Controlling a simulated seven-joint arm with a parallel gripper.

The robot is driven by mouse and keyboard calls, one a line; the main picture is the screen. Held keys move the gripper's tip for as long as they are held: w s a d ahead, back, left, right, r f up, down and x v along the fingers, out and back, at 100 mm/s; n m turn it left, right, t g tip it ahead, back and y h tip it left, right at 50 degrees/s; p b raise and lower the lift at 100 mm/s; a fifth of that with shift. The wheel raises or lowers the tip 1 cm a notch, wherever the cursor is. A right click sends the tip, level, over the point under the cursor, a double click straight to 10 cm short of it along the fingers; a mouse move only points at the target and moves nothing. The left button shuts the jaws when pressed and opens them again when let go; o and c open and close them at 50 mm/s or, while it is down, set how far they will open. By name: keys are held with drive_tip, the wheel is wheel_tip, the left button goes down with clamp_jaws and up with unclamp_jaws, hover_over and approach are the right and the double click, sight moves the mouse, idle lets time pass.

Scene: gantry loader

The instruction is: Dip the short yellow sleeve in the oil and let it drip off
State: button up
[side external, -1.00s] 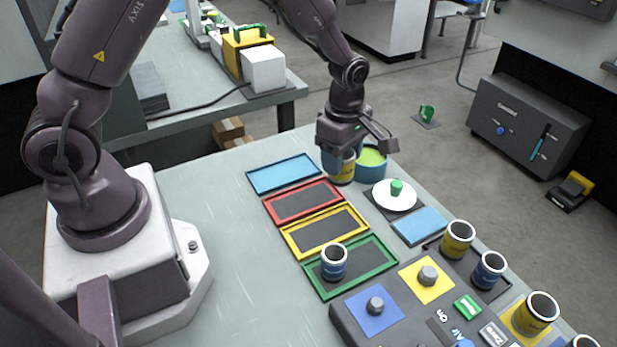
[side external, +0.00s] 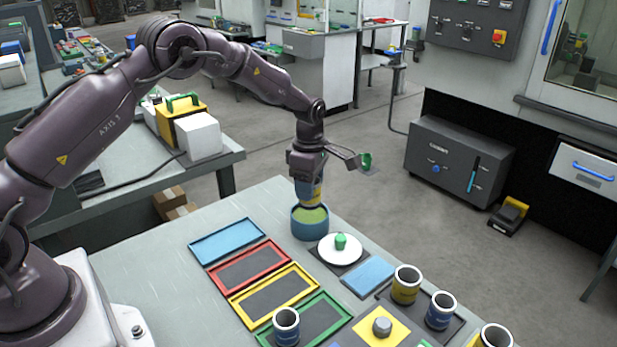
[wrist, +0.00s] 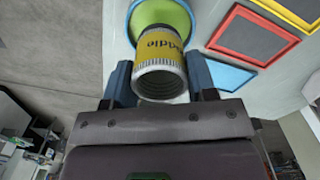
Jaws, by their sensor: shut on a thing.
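My gripper (side external: 309,178) is shut on a yellow sleeve (side external: 311,194) with pale metal ends, held upright. In the wrist view the sleeve (wrist: 160,50) sits between my two blue fingers (wrist: 161,82). The round blue pot (side external: 309,230) of yellow-green oil (side external: 312,215) stands at the table's far corner. The sleeve is over the pot's mouth, its lower end at or just above the oil. I cannot tell whether it touches. The wrist view also shows the oil (wrist: 184,14) behind the sleeve.
A white disc with a green knob (side external: 341,242) stands close to the pot. Blue, red (side external: 239,268), yellow and green (side external: 321,308) framed trays run along the table. A blue sleeve (side external: 286,326) stands in the green tray. Other sleeves (side external: 407,285) stand at right.

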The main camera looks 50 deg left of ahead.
sight(309, 205)
drive_tip(key=shift+f, duration=3.05)
drive_tip(key=shift+r, duration=0.1)
idle(0.6)
drive_tip(key=shift+r, duration=2.65)
drive_tip(key=shift+r, duration=0.1)
idle(1.3)
